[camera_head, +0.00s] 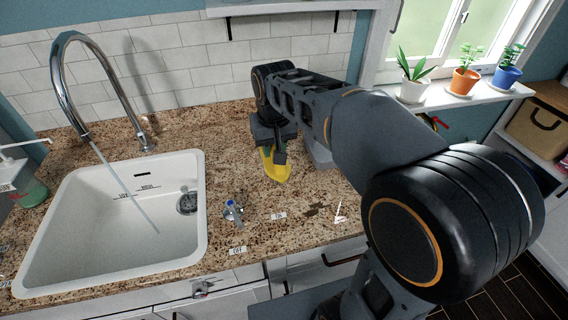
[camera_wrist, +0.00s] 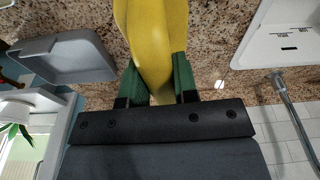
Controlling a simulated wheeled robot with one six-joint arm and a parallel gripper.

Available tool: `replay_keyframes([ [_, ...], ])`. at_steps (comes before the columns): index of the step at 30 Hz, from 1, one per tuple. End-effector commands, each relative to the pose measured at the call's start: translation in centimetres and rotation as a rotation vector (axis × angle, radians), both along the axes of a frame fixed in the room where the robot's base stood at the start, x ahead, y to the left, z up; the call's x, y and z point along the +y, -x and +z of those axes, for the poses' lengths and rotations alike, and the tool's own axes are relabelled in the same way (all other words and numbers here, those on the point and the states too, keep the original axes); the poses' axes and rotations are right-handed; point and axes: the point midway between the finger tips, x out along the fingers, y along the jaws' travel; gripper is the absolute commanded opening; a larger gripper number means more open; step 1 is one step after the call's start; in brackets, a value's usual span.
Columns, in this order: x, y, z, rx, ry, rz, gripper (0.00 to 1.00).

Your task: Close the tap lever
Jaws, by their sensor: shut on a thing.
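The tap lever (camera_head: 233,210), a small metal fitting with a blue top, stands on the counter right of the sink. Which way its handle points is hard to tell. The chrome tap (camera_head: 58,75) arches over the sink (camera_head: 200,215), and a thin stream of water (camera_head: 125,190) runs from it into the basin. My gripper (camera_head: 273,155) is behind and right of the lever, apart from it. In the wrist view my gripper (camera_wrist: 157,92) is shut on a yellow, banana-like object (camera_wrist: 155,45), which also shows in the head view (camera_head: 275,170). The lever is not clearly visible in the wrist view.
Small labels (camera_head: 238,250) lie on the granite counter near the lever. A grey tray (camera_wrist: 65,60) is beside my gripper, partly hidden by my arm in the head view. Potted plants (camera_head: 463,80) stand on the windowsill. The counter between lever and gripper looks clear.

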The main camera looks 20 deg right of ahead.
Motion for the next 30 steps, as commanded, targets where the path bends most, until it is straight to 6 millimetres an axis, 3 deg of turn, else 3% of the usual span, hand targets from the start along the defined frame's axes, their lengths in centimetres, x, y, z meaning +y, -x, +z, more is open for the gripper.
replay_keyframes([
  [7,-0.4,-0.8,-0.3,0.001,0.000,-0.002,0.08],
  [18,-4.2,-8.4,-4.0,0.003,0.000,0.000,0.08],
  [24,-5.2,-10.5,-7.2,0.003,0.000,0.002,0.08],
  [30,-5.6,-11.5,-8.5,-0.001,-0.001,0.003,0.08],
])
